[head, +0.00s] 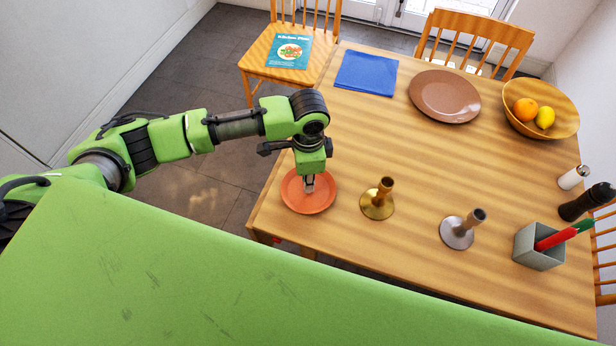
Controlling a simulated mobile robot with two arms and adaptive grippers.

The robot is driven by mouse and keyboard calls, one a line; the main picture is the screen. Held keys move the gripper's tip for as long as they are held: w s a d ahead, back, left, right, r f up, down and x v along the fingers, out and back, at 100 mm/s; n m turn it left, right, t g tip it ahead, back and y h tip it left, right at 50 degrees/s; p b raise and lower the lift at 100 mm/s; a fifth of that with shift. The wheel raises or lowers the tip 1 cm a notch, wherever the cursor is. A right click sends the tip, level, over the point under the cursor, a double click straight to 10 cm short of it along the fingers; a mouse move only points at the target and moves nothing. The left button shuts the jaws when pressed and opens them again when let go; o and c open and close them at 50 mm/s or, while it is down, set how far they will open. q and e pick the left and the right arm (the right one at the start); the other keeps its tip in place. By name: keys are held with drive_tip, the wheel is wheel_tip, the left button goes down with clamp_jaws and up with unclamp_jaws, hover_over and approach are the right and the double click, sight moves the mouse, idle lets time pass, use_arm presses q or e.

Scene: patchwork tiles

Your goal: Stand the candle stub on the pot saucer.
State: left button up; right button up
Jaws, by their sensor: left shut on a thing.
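The pot saucer (292,199) is a round terracotta-orange dish near the left edge of the wooden table. My left gripper (309,184) points down over the saucer, with its fingertips low over the dish. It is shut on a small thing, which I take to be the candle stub. The stub is almost wholly hidden by the fingers, so I cannot tell whether it touches the saucer. My right gripper is not in view.
A brass candlestick (377,204) stands just right of the saucer, and a silver candlestick (457,237) farther right. A grey box (538,253) holds red and green candles. A brown plate (445,96), blue napkin (366,73) and fruit bowl (555,125) lie farther back. The table's middle is clear.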

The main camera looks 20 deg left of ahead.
use_arm(q)
drive_tip(key=shift+f, duration=0.1)
drive_tip(key=o, duration=0.8)
wheel_tip(320, 180, up, 12)
drive_tip(key=shift+r+b, duration=0.15)
drive_tip(key=shift+b, duration=0.5)
drive_tip(key=shift+s+d, duration=0.1)
